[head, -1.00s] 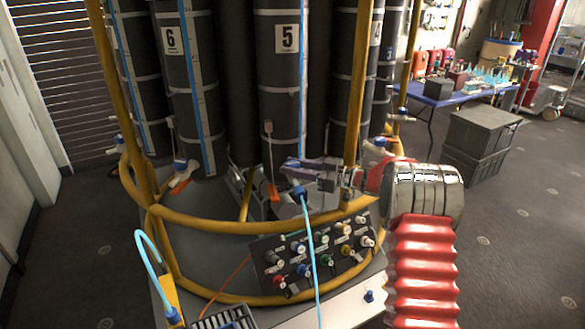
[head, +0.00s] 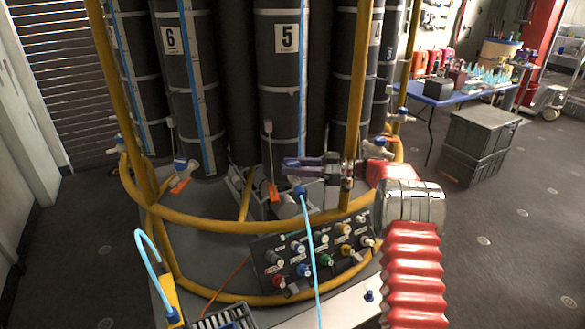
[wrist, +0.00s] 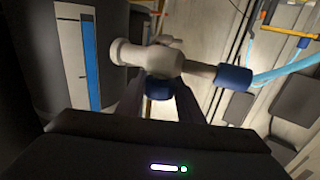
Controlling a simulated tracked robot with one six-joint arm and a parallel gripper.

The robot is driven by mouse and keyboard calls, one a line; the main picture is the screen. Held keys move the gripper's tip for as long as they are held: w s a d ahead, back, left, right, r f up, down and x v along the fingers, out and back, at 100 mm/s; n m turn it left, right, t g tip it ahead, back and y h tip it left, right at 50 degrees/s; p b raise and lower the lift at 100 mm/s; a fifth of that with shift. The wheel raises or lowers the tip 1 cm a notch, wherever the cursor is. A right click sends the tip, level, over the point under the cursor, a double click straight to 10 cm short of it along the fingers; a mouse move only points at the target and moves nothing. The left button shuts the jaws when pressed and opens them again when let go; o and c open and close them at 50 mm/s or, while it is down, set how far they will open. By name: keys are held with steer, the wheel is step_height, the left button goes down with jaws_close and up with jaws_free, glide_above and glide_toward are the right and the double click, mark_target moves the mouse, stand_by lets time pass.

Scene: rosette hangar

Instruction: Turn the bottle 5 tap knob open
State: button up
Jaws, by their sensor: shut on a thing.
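Bottle 5 (head: 282,95) is a tall dark cylinder with a white number label, at the centre of the head view. Its pale tap (wrist: 140,55) shows in the wrist view, with a blue knob (wrist: 158,88) below the tap body. My gripper (head: 292,165) reaches in from the right at the foot of bottle 5. In the wrist view its fingers (wrist: 158,92) are shut on the blue knob, one on each side. A blue connector (wrist: 232,76) joins the tap to a light blue tube (head: 311,250). In the head view the gripper hides most of the tap.
A yellow rail (head: 215,226) rings the bottles, and a yellow post (head: 357,90) stands close to my gripper. A panel of coloured knobs (head: 315,255) lies below. Bottle 6 (head: 190,100) stands to the left. Grey crates (head: 480,140) are on the floor at right.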

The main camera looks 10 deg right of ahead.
mark_target(293, 163)
steer(key=shift+r, duration=0.1)
steer(key=o, duration=1.1)
steer(key=shift+c, duration=0.2)
step_height(293, 163, up, 10)
steer(key=shift+f, duration=0.1)
